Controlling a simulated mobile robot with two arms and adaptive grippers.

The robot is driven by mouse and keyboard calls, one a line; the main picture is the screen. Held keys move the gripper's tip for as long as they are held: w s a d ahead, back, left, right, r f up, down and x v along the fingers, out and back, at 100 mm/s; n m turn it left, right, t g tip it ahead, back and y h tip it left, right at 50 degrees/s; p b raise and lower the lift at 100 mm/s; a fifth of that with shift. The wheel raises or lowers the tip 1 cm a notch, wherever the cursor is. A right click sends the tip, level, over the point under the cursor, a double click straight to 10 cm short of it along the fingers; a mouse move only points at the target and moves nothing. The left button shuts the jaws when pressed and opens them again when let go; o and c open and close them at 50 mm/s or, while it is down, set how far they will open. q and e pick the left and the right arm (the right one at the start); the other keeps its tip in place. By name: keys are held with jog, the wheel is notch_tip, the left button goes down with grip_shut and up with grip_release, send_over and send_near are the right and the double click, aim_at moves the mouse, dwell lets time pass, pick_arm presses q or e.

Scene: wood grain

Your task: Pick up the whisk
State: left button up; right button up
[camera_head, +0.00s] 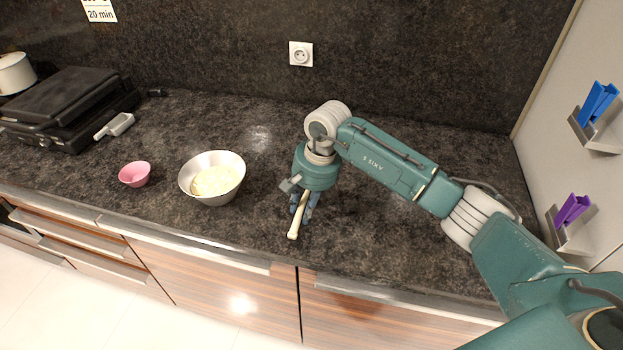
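A pale beige handle, seemingly the whisk's (295,228), lies on or just above the dark countertop near its front edge. Its near end points toward the front and its far end is hidden under my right gripper. My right gripper (304,208) points down over the handle, with dark fingers on either side of it. I cannot tell whether the fingers touch the handle or are closed on it. My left gripper is not in view.
A metal bowl (232,189) with pale batter stands left of my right gripper, with a pink cup (134,175) further left. A black waffle iron (62,103) and white scoop (115,126) are at the back left. A wall stands at the right; the counter behind the bowl is clear.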

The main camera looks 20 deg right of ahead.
grip_shut()
jog(key=shift+r, duration=0.1)
jog(key=shift+r, duration=0.45)
notch_tip(320, 180, up, 19)
jog(key=b, duration=0.5)
